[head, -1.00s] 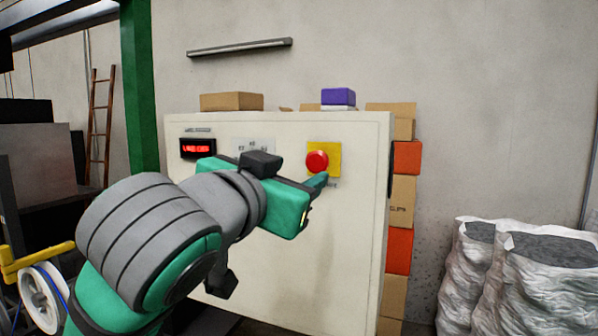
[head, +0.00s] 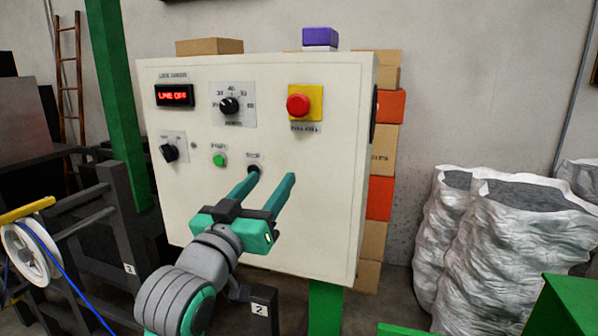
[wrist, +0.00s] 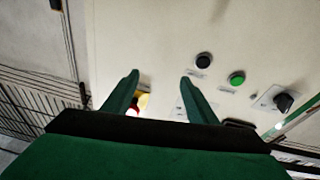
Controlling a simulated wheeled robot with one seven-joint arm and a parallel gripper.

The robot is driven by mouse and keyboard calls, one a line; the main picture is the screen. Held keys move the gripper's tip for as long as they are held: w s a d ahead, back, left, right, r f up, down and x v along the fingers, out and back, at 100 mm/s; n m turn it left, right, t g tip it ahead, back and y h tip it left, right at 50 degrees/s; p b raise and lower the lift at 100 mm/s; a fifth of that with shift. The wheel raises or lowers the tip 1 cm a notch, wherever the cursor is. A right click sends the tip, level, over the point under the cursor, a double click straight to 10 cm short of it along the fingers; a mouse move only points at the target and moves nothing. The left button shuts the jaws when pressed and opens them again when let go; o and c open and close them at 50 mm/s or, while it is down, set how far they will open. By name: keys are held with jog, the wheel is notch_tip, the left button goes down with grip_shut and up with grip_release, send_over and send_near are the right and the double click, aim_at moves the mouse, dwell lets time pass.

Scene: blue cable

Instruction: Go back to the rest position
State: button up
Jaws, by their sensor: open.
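My gripper (head: 271,175) is open and empty in front of the cream control cabinet (head: 230,210), its two green fingers pointing at the panel. In the head view its fingertips lie below the red mushroom button (head: 298,104) on its yellow plate (head: 317,97). The left fingertip overlaps the area just under a black button (head: 254,169); I cannot tell whether it touches. The wrist view shows my gripper (wrist: 159,77) with spread fingers and nothing between the tips. The red button (wrist: 134,108) is partly hidden behind the left finger there.
The panel has a lit red display (head: 175,95), a black dial (head: 229,105), a selector switch (head: 168,152) and a green button (head: 219,160). Dark rails and a blue cable spool (head: 30,252) stand left. White sacks (head: 510,240) stand right.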

jog(key=s+d+f+n+y, duration=0.1)
jog(key=s+f+n+y, duration=0.15)
jog(key=f, duration=1.05)
jog(key=s+d+f+n+y, duration=0.1)
jog(key=s+f+n+y, duration=0.2)
jog(key=f, duration=1)
jog(key=s+d+f+n+y, duration=0.1)
jog(key=s+f+n+y, duration=0.2)
jog(key=f, duration=1)
jog(key=s+d+f+m+g, duration=0.1)
jog(key=s+f, duration=0.5)
jog(key=s, duration=0.3)
jog(key=s+d+f+m+g, duration=0.1)
jog(key=s+f, duration=0.5)
jog(key=s, duration=0.2)
jog(key=s+d+f+m+g+h, duration=0.1)
jog(key=s+m, duration=0.3)
jog(key=s, duration=1.3)
jog(key=shift+s+f+g, duration=0.3)
jog(key=shift+s+g, duration=0.1)
jog(key=shift+h, duration=0.25)
